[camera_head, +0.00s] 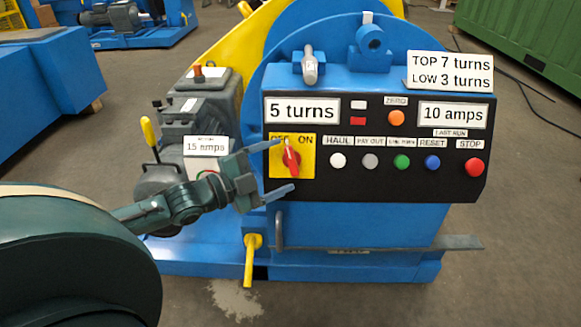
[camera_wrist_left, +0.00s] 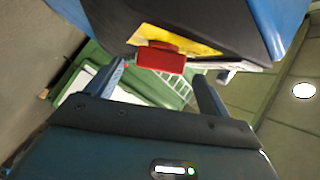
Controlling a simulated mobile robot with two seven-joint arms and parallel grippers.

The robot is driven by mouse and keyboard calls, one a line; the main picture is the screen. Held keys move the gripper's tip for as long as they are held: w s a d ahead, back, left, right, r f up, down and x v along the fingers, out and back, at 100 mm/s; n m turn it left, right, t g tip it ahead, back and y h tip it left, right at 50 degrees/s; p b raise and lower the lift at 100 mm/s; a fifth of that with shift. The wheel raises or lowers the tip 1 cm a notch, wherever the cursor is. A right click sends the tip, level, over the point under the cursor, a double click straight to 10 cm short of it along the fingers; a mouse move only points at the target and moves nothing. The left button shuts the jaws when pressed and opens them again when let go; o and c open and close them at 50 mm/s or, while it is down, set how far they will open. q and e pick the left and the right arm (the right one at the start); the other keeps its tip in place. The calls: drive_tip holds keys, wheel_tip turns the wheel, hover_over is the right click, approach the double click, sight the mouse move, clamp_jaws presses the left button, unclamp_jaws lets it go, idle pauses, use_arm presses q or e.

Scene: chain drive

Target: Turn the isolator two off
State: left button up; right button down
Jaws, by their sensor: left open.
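A red isolator handle (camera_head: 291,156) sits on a yellow plate (camera_head: 306,171) marked OFF and ON, at the left end of the black control panel. Its white-tipped end points up and slightly left, near the gap between the two words. No label numbering it is readable. My left gripper (camera_head: 275,168) is open, one finger above and one below the handle's level, just left of it in the head view. In the left wrist view the red handle (camera_wrist_left: 161,59) shows between and beyond the fingertips, and I see no grip on it. My right gripper is not in view.
The black panel also carries several push buttons, including a red STOP (camera_head: 474,167) and a white HAUL (camera_head: 338,160). Placards (camera_head: 302,110) stand above.

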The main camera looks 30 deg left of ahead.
sight(291, 159)
use_arm(q)
drive_tip(key=shift+b+x, duration=0.55)
drive_tip(key=shift+x, duration=1.4)
drive_tip(key=shift+c, duration=0.4)
drive_tip(key=c, duration=0.9)
